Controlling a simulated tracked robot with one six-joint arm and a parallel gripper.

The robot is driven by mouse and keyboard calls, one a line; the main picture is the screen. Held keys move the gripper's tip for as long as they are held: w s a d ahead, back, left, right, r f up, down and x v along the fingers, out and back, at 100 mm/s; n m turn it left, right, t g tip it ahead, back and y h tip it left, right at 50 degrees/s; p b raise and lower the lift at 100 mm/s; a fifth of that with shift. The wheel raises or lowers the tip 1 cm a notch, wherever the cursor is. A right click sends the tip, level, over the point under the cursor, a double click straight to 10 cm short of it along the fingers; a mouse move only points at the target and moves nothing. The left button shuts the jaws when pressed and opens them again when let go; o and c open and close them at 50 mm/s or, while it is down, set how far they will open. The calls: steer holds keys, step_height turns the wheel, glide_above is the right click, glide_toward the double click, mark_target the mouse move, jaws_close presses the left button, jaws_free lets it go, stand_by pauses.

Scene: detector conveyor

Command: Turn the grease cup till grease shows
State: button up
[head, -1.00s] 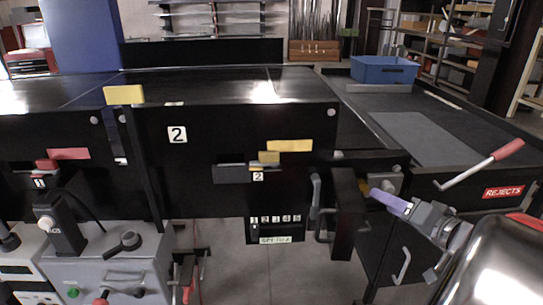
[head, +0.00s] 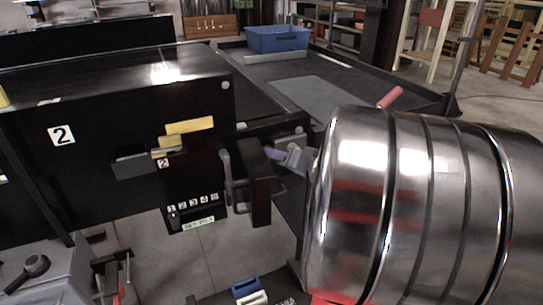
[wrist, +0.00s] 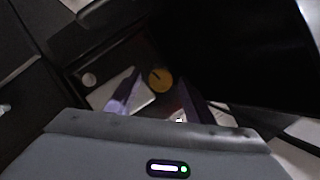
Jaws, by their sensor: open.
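A round brass-yellow cap, which looks like the grease cup (wrist: 160,79), shows in the wrist view just beyond my fingers. It sits beside a pale plate in a dark recess. My gripper (wrist: 155,92) is open, with one purple finger to the left of the cap and one to the right. I cannot tell whether either finger touches it. In the head view my gripper (head: 277,154) is by the dark bracket (head: 257,185) at the conveyor's end. The cup is hidden there, and I see no grease.
The black conveyor housing marked 2 (head: 110,135) stands to the left. A handle (head: 226,175) sticks out beside the bracket. A blue bin (head: 277,39) rests on the reject belt behind. My metal arm link covers much of the right side. A round bolt (wrist: 89,80) is left of the cap.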

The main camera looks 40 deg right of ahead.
steer(key=c, duration=1)
steer(key=shift+d, duration=0.1)
steer(key=shift+c, duration=0.2)
steer(key=shift+m, duration=0.4)
steer(key=shift+s+d+f+m+t+y, duration=0.15)
steer(key=shift+m+t+y, duration=0.3)
steer(key=shift+m, duration=0.6)
steer(key=shift+w+a+f+m+t+y, duration=0.15)
steer(key=shift+m+t, duration=0.4)
steer(key=shift+m, duration=0.55)
steer(key=shift+s+d+f+m+t+y, duration=0.15)
steer(key=shift+m+t+y, duration=0.3)
steer(key=shift+m, duration=0.6)
